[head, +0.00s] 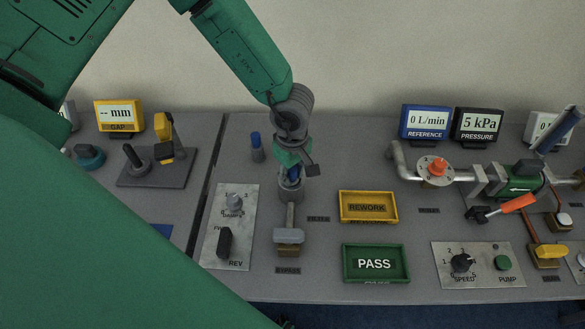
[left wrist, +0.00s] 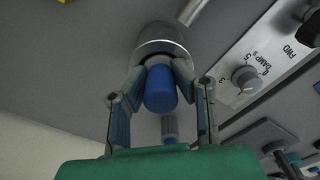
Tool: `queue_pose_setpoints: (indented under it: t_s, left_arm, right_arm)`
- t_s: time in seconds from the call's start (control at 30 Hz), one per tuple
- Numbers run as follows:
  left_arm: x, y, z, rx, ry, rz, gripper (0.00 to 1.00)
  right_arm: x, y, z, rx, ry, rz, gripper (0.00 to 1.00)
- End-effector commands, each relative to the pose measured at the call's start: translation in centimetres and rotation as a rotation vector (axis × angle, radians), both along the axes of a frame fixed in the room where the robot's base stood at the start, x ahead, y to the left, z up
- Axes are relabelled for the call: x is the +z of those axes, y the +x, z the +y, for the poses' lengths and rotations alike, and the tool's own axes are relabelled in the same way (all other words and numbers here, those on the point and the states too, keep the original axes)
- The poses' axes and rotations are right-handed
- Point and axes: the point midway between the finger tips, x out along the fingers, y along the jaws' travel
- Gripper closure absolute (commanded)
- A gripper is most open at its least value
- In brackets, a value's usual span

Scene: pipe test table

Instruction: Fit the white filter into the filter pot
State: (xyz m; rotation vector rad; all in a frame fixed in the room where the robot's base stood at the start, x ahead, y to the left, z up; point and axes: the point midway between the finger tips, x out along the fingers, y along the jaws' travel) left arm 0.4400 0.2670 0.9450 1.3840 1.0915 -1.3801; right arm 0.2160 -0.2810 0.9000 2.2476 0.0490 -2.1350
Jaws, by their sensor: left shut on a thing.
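My left gripper (head: 291,170) points down over the metal filter pot (head: 290,195), near the middle of the table in the head view. In the left wrist view its fingers are shut on a blue-capped filter (left wrist: 160,90). The filter is in line with the mouth of the pot (left wrist: 160,42), and its far end is hidden there. A second filter, grey with a blue end (head: 256,147), stands behind and left of the pot. My right gripper is not in view.
A pipe with a grey-blue handle (head: 289,236) runs in front of the pot. A switch panel (head: 230,227) lies to the left. The yellow REWORK tray (head: 368,207) and green PASS tray (head: 375,263) lie to the right. A pump and valve line (head: 437,171) stands further right.

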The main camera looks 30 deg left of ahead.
Motion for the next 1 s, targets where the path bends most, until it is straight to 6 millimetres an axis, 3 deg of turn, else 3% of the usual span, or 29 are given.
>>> queue_pose_setpoints:
  t_s: [0.63, 0.67, 0.7, 1.0]
  left_arm:
    - [-0.57, -0.33, 0.09, 0.0, 0.002, 0.008, 1.0]
    - [-0.55, -0.32, 0.09, 0.0, 0.002, 0.008, 0.69]
    - [-0.56, -0.33, 0.08, 0.0, 0.001, 0.009, 0.55]
    - [-0.4, -0.25, 0.08, 0.0, 0.001, 0.005, 0.55]
  right_arm:
    - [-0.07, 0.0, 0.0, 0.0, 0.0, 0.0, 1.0]
    - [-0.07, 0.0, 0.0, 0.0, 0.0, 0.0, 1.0]
    - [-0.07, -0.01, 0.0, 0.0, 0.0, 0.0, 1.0]
    - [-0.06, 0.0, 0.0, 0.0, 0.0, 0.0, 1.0]
